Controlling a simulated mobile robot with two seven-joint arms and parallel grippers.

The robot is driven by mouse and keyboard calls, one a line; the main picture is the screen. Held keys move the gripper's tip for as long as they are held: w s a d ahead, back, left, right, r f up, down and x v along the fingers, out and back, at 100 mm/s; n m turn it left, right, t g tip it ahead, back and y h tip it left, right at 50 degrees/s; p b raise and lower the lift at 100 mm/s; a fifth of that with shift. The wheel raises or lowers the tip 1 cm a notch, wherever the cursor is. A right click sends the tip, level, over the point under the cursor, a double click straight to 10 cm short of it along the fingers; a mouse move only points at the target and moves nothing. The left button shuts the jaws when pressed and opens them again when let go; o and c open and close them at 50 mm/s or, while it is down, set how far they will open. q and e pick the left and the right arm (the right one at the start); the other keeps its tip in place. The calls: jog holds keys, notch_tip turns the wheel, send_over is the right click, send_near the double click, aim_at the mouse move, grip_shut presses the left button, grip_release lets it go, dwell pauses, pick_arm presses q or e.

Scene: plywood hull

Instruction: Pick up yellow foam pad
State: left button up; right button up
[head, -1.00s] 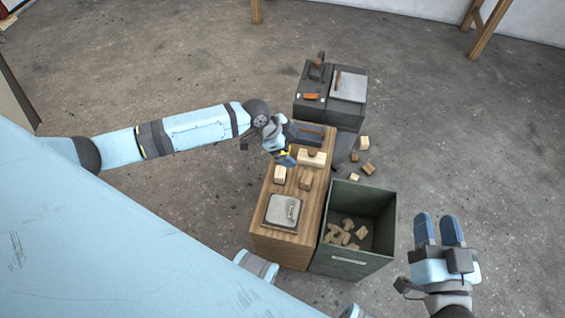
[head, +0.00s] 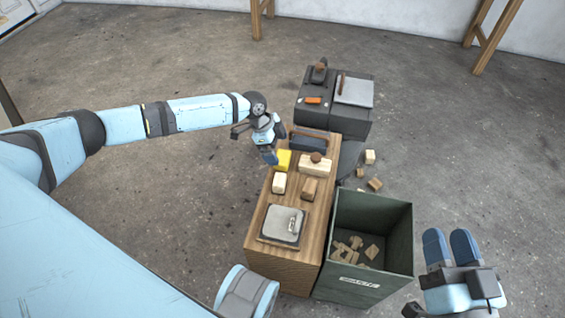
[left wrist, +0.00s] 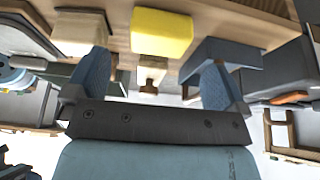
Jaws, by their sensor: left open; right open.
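The yellow foam pad (head: 283,159) lies on the wooden bench top (head: 257,221) near its left edge. In the left wrist view the yellow foam pad (left wrist: 161,34) shows at the top, beyond and between the fingers, with nothing gripped. My left gripper (head: 275,147) is beside the pad at the bench's left edge; in the left wrist view the left gripper (left wrist: 153,80) has its blue fingers apart. My right gripper (head: 451,246) is open and empty, right of the green bin.
On the bench are a cream block (head: 279,183), a wooden block (head: 309,189), a knobbed block (head: 315,166), a dark handled block (head: 308,143) and a grey plate (head: 282,224). A green bin (head: 398,240) of wood scraps stands right. A dark cabinet (head: 347,118) stands behind.

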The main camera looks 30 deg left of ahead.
pick_arm(q)
jog(key=b+x, duration=0.3)
jog(key=x, duration=0.2)
jog(key=shift+f, duration=0.2)
pick_arm(e)
jog(key=shift+g, duration=0.9)
notch_tip(320, 180, down, 4)
jog(key=shift+a+f, duration=0.15)
pick_arm(q)
jog(key=c, duration=1)
jog(key=shift+r, duration=0.15)
notch_tip(320, 180, up, 14)
jog(key=p, duration=0.6)
notch_tip(320, 180, up, 5)
jog(key=p, duration=0.1)
send_over(282, 157)
jog(key=shift+r+p, duration=0.3)
jog(key=shift+r, duration=0.1)
pick_arm(e)
notch_tip(282, 157, up, 6)
jog(key=d+t, duration=0.1)
jog(key=t, duration=0.1)
jog(key=shift+d+r+m+h, duration=0.2)
jog(key=shift+m+h, duration=0.1)
jog(key=shift+h, duration=0.1)
